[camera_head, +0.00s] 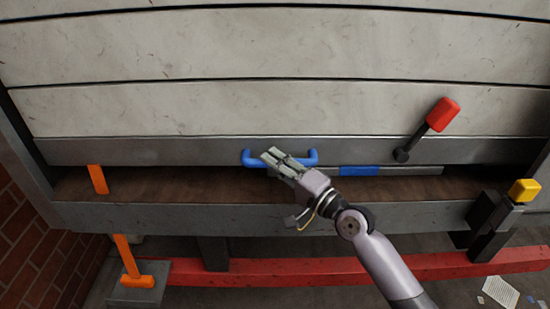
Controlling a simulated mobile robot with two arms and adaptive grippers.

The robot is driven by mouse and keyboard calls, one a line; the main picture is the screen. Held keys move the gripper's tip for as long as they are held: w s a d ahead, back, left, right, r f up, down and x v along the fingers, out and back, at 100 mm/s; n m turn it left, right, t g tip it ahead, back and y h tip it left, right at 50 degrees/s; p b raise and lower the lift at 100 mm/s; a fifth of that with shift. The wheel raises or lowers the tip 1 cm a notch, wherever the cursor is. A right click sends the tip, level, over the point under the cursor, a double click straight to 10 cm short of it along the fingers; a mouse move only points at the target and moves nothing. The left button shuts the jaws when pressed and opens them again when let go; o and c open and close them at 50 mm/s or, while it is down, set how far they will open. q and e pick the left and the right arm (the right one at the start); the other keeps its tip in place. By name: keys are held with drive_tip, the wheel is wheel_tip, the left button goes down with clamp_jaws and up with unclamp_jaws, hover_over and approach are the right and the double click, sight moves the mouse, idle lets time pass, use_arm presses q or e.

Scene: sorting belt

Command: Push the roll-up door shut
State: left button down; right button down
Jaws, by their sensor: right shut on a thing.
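The roll-up door (270,110) has pale, scuffed slats and a grey bottom bar (120,150). A blue handle (250,157) sticks out from the middle of that bar. My right gripper (272,156) reaches up from the lower right and is shut on the handle, covering its middle. Below the bar, a dark gap shows a brown floor (180,185) behind a grey front beam (150,217). The bar stands above the beam. My left gripper is not in view.
A red-ended lever (443,114) stands at the right of the door. A yellow-topped dark post (523,190) stands at the lower right. Orange pieces (97,179) and (127,258) are at the left. A red rail (290,270) runs below the beam. A brick wall (30,235) is at left.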

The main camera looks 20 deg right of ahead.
sight(275, 201)
wheel_tip(275, 201, down, 9)
drive_tip(key=b, duration=0.6)
drive_tip(key=shift+r, duration=0.2)
drive_tip(key=shift+f, duration=0.2)
drive_tip(key=c, duration=1.8)
unclamp_jaws()
drive_tip(key=o, duration=0.3)
drive_tip(key=shift+r, duration=0.2)
drive_tip(key=shift+s, duration=0.1)
drive_tip(key=shift+v, duration=6)
